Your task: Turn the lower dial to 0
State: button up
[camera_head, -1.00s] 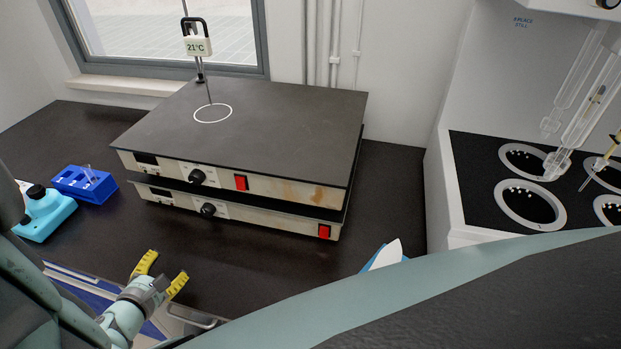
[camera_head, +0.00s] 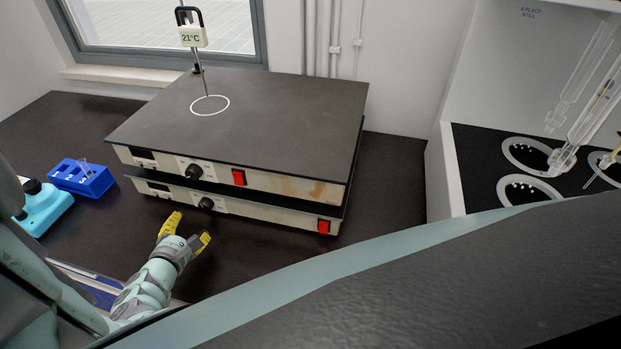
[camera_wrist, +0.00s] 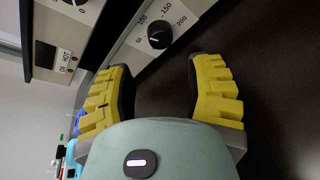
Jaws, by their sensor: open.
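Two hot plates are stacked on the dark bench. The lower dial (camera_head: 206,203) is a black knob on the front of the lower plate (camera_head: 262,215). In the wrist view the lower dial (camera_wrist: 160,35) shows beyond the fingertips, with scale marks 50, 100, 150 and 200 around it. The upper dial (camera_head: 194,172) sits above it on the upper plate (camera_head: 285,185). My gripper (camera_head: 188,230) has yellow fingers, is open and empty, and is in front of and slightly below the lower dial, apart from it. In the wrist view my gripper (camera_wrist: 160,70) spans the dial's position.
A blue rack (camera_head: 80,178) and a cyan device (camera_head: 43,207) stand at the left. A thermometer reading 21°C (camera_head: 191,37) stands over the upper plate. Red switches (camera_head: 238,177) are right of the dials. Bench right of the plates is clear.

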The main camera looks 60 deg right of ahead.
aim_at(203, 208)
jog(key=b+x, duration=0.3)
jog(key=x, duration=0.4)
jog(key=shift+d+f+b, duration=0.2)
jog(key=shift+f+b, duration=0.05)
jog(key=shift+b, duration=0.05)
jog(key=shift+w+d+b, duration=0.3)
jog(key=shift+w+d, duration=0.05)
jog(key=shift+d, duration=0.25)
jog(key=shift+a, duration=0.1)
grip_shut()
